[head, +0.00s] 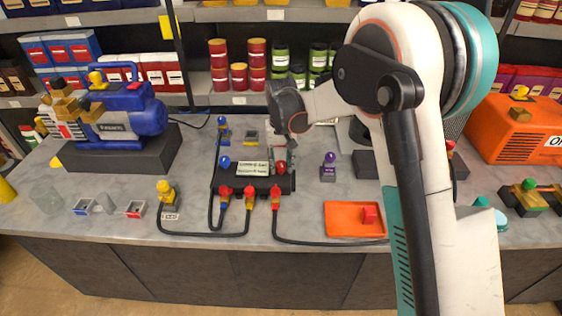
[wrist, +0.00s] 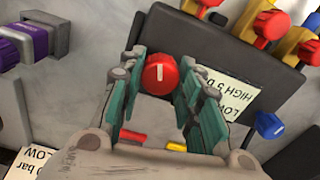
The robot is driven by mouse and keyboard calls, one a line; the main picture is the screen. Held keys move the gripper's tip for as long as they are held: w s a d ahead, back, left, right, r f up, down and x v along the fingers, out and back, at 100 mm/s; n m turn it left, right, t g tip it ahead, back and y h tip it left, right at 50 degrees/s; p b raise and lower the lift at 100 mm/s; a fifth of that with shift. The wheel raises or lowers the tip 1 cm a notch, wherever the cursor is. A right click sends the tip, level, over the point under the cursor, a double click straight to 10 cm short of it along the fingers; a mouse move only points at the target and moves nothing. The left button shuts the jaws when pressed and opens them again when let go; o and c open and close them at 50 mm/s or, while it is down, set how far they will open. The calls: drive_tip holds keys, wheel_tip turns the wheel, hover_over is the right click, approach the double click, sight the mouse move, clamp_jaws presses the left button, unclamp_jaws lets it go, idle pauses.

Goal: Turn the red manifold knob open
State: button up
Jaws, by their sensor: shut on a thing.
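The red manifold knob (wrist: 160,74) is round with a white line on its face. In the wrist view it sits between the two green-padded fingers of my gripper (wrist: 161,66), which is shut on it. The white line points nearly straight up in that view. The black manifold block (head: 230,178) stands on the counter in the head view, with the red knob (head: 281,168) at its right end and a blue knob (head: 225,162) at its left. In the head view my gripper is above the block's right end, and its fingertips are hard to make out.
Red, blue and yellow hose fittings (head: 250,193) line the block's front, with black hoses on the counter. A purple-topped fitting (head: 329,160) stands to the right. An orange tray (head: 340,229) lies in front. A blue pump (head: 135,118) stands left, an orange machine (head: 500,135) right.

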sight(281, 164)
drive_tip(key=n, duration=0.7)
drive_tip(key=shift+p, duration=0.35)
drive_tip(key=n, duration=0.6)
drive_tip(key=shift+n, duration=0.4)
drive_tip(key=o, duration=1)
drive_tip(key=shift+o, duration=0.2)
wheel_tip(281, 164, up, 12)
